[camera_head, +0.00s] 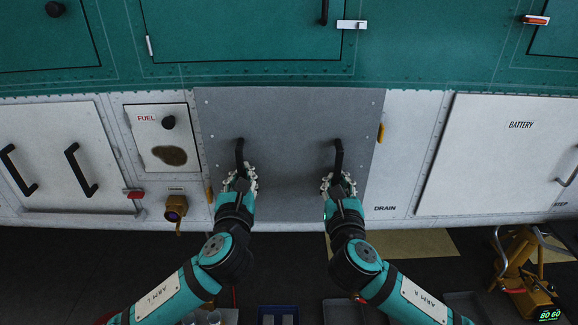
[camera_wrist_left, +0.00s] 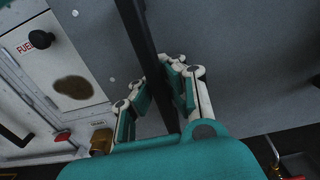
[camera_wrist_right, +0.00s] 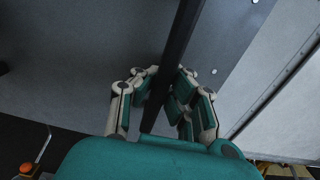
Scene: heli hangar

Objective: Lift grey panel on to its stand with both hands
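The grey panel (camera_head: 290,195) is a flat rectangle with two black upright handles, upright against the white lower side of the helicopter. My left gripper (camera_head: 239,178) is at the left handle (camera_head: 239,152); in the left wrist view its fingers (camera_wrist_left: 160,80) close on both sides of the black bar (camera_wrist_left: 140,35). My right gripper (camera_head: 338,182) is at the right handle (camera_head: 338,155); in the right wrist view its fingers (camera_wrist_right: 163,82) close around the bar (camera_wrist_right: 182,35). Whether the panel is fixed to the side is unclear. I cannot clearly identify its stand.
The fuel hatch (camera_head: 163,140) is left of the panel, with a brass fitting (camera_head: 176,208) below it. The battery hatch (camera_head: 500,155) is on the right. An ochre metal frame (camera_head: 518,260) stands on the dark floor at lower right. A yellow piece (camera_head: 381,132) shows at the panel's right edge.

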